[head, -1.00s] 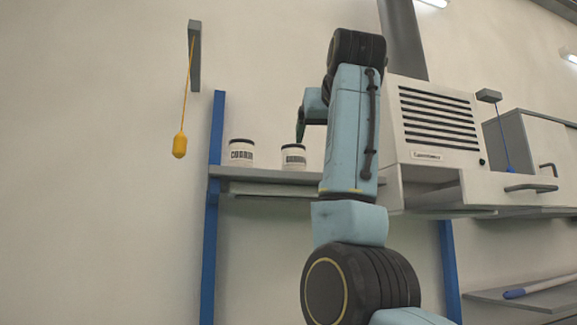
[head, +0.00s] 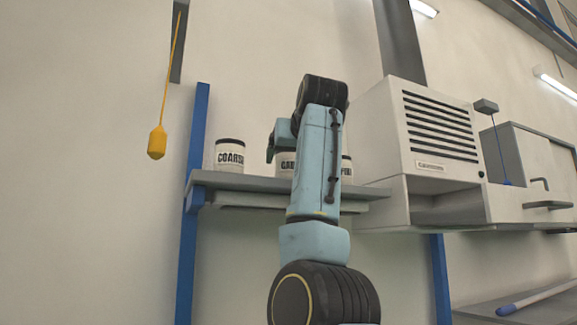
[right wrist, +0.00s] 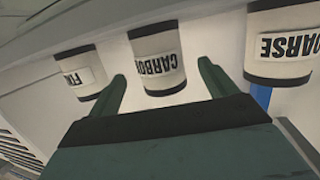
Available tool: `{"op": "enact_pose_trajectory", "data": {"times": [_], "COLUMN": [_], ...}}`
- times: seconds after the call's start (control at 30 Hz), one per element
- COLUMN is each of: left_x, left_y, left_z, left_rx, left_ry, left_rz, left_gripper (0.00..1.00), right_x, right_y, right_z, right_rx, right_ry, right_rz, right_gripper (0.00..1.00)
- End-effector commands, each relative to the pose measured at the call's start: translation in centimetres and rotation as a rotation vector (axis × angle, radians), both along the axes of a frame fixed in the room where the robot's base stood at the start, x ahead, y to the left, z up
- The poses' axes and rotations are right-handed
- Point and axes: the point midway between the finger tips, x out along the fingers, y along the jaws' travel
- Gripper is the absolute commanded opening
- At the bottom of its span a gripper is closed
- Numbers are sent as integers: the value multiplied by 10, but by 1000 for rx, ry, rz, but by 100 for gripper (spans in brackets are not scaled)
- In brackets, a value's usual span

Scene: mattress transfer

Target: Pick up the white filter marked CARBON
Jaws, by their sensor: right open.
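The gripper is open and empty. In the head view, the CARBON filter (head: 284,164) stands on the shelf, mostly hidden behind my right arm, with only part of its label showing. My right gripper (head: 271,153) is seen there in front of the shelf, small and partly hidden. My left gripper is not in view.
The COARSE filter (head: 230,157) stands left of CARBON on the grey shelf (head: 235,183). Another filter (head: 346,168), its label partly hidden, stands to the right. A white vented cabinet (head: 437,132) is further right. A yellow pull handle (head: 157,143) hangs at left.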

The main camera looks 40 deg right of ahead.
Motion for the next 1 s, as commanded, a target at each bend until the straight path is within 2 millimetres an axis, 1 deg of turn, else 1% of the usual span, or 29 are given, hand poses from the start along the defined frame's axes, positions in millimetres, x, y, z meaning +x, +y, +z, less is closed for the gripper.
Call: {"op": "enact_pose_trajectory", "data": {"times": [0.03, 0.1, 0.17, 0.3, 0.4, 0.63, 0.67, 1.0], "left_x": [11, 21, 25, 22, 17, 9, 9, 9], "left_y": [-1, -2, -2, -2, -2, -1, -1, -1], "left_z": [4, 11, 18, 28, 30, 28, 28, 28], "left_rx": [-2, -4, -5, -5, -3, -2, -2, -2], "left_ry": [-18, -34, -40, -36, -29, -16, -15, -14], "left_rz": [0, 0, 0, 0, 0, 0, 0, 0], "left_gripper": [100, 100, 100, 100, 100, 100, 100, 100], "right_x": [4, 12, 20, 37, 43, 45, 45, 44], "right_y": [-2, -6, -11, -19, -23, -24, -24, -24], "right_z": [0, 0, -1, -4, -7, -9, -9, -8], "right_rx": [1, 1, 2, 0, 0, 0, 0, 0], "right_ry": [3, 3, 4, 3, 1, 0, 0, 0], "right_rz": [0, -1, -1, -1, 0, 1, 1, 0], "right_gripper": [84, 84, 84, 84, 84, 84, 83, 39]}}
